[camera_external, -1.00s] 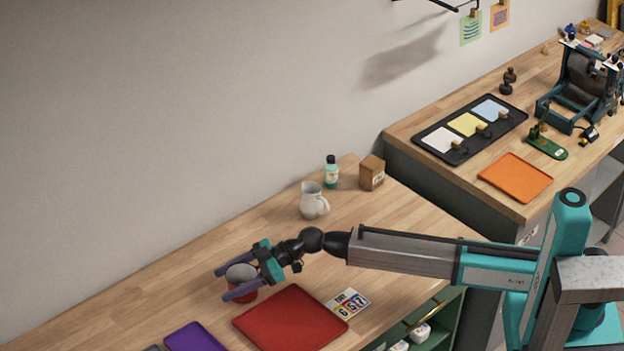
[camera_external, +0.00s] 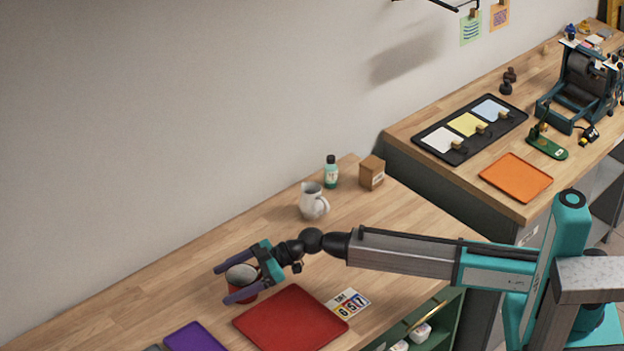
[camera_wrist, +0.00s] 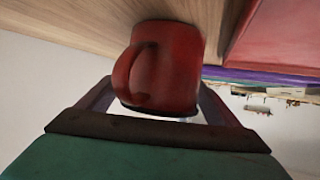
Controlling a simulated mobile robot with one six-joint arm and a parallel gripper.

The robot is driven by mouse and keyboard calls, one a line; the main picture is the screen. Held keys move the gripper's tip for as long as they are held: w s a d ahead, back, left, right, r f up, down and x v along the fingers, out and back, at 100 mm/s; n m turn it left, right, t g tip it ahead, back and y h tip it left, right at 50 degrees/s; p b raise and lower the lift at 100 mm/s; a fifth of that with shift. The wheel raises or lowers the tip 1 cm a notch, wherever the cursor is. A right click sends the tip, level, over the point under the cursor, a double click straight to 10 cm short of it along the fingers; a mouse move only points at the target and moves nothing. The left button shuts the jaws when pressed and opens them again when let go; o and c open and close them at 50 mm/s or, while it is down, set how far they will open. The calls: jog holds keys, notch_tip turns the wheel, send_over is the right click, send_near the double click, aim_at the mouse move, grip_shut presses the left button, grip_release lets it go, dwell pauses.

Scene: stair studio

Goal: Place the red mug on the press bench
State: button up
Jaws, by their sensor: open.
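The red mug (camera_external: 243,285) stands upright on the near wooden bench, just left of the red mat. My gripper (camera_external: 228,284) is open, with its two fingers on either side of the mug. In the wrist view the mug (camera_wrist: 166,68) sits between the open fingers (camera_wrist: 158,100), its handle toward the left. I cannot tell whether a finger touches it. The other bench (camera_external: 475,205) at the upper right has a press (camera_external: 580,90) on it.
The red mat (camera_external: 290,318) and a purple mat (camera_external: 197,338) lie on the near bench. A white pitcher (camera_external: 313,203), a green bottle (camera_external: 331,173) and a brown box (camera_external: 371,173) stand behind my arm. The far bench holds an orange mat (camera_external: 515,177) and a black tray (camera_external: 470,132).

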jog(key=shift+r, duration=0.15)
jog(key=b+v, duration=0.1)
jog(key=v, duration=1.1)
jog(key=shift+b, duration=0.4)
jog(key=c, duration=0.8)
